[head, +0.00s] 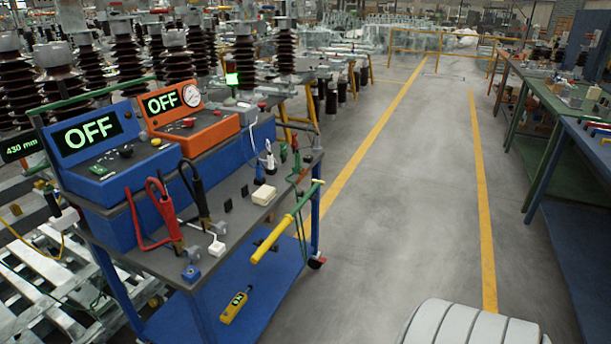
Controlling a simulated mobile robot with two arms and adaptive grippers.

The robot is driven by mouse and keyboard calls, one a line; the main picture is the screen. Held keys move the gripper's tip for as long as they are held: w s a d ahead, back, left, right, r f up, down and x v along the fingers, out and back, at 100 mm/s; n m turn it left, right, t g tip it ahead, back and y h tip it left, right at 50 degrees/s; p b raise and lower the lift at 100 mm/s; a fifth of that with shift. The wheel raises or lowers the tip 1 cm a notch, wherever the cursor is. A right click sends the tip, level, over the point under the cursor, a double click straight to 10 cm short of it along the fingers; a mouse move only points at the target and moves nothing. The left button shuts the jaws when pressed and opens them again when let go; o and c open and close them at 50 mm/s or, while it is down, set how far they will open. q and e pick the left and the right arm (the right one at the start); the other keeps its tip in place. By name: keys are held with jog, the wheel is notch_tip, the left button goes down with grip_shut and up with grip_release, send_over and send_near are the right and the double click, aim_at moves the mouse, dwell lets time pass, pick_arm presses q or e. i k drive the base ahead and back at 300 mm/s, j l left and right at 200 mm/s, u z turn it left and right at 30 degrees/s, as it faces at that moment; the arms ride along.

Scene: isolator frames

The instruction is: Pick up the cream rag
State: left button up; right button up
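A small cream block-like thing (264,195) lies on the grey top of the blue cart, near its right edge. It may be the cream rag folded up, but it is too small to tell for sure. No other cream cloth can be made out. Neither of my grippers is in view.
The cart (232,215) carries a blue OFF unit (98,150), an orange OFF unit (188,125), red clamps (160,215) and black clamps (198,190). A green-yellow pole (285,225) juts from its right side. Clear floor (400,200) lies between yellow lines. Benches (570,130) stand right.

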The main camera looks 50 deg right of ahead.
aim_at(265, 193)
jog(key=z, duration=1.4)
jog(key=u, duration=1.2)
jog(key=i+l+z, duration=0.15)
jog(key=i+l, duration=0.2)
jog(key=l, duration=0.1)
